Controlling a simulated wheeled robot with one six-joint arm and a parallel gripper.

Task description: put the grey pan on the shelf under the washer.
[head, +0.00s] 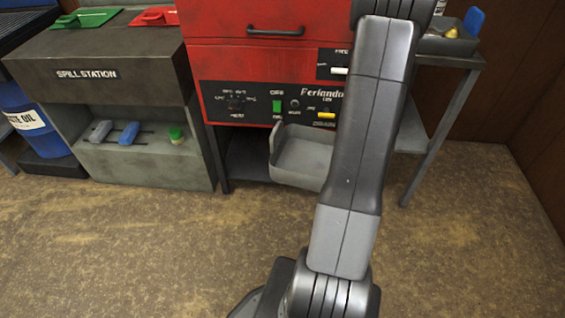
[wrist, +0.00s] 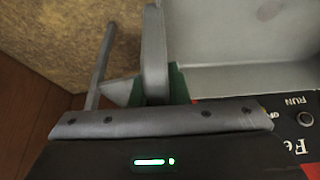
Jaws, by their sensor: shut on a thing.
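The grey pan (head: 300,158) is in front of the lower part of the red washer (head: 262,65), its open side up and its right part hidden behind my arm. In the wrist view the pan (wrist: 235,35) fills the upper right. My gripper (wrist: 155,85) is shut on the pan's side wall, with green pads on both sides of it. My gripper is hidden behind my arm in the head view. The shelf (head: 248,168) under the washer shows as a dark surface left of the pan, and the pan covers much of the opening.
The spill station (head: 110,80) stands close on the left, with a blue waste oil drum (head: 38,125) beyond it. A table leg (head: 440,135) stands right of my arm. The washer's panel has a green switch (head: 277,106) just above the pan. The floor in front is clear.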

